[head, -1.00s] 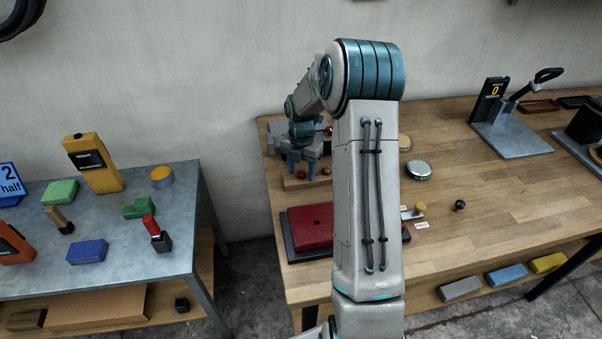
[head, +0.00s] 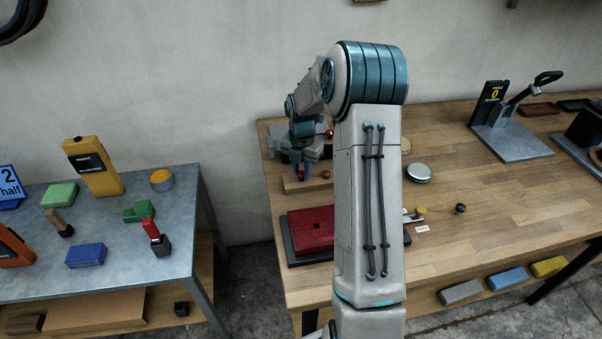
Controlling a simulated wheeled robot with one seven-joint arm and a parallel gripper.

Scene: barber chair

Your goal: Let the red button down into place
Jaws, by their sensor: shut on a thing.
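My gripper (head: 302,173) points down over a wooden block (head: 293,188) at the back left of the wooden bench. It is shut on the red button, a small red piece (head: 301,171) between the blue fingers. The fingers cover most of the button. It sits at or just above the block's top; I cannot tell whether it touches. A small brownish-red round piece (head: 326,174) is on the block to the right of the gripper.
A dark red box (head: 310,228) on a black base stands in front of the block. A grey device with a red ball knob (head: 330,133) is behind the gripper. A round tin (head: 419,172) stands right of my arm.

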